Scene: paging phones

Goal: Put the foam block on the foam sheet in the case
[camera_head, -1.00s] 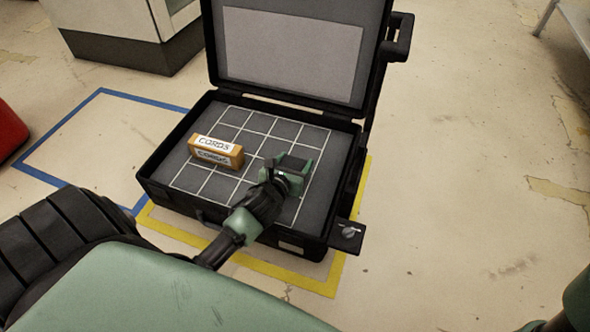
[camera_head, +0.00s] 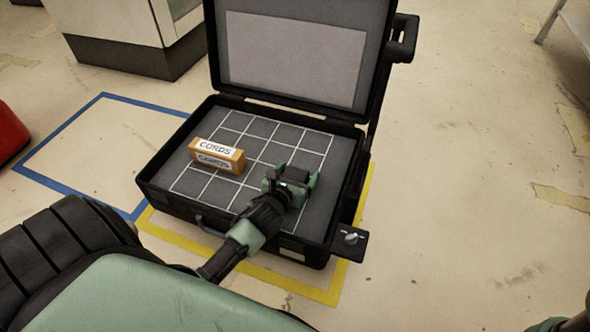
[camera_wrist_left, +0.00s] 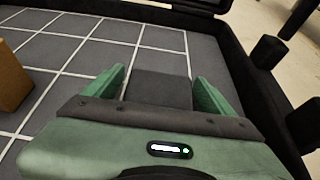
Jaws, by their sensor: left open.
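The open black case (camera_head: 150,190) stands on the floor with a dark grey foam sheet (camera_head: 215,190) marked with a white grid inside. My left gripper (camera_head: 298,171) is over the right part of the sheet with its green fingers open. The dark grey foam block (camera_wrist_left: 160,90) lies between the fingers in the left wrist view, low against the sheet. Small gaps beside it are hard to judge. The block is mostly hidden in the head view.
An orange box labelled CORDS (camera_head: 217,156) stands on the left part of the sheet. The raised lid (camera_head: 296,60) is behind, and the case walls enclose the sheet. Yellow tape (camera_head: 185,240) surrounds the case. A blue-taped floor area (camera_head: 60,125) is clear.

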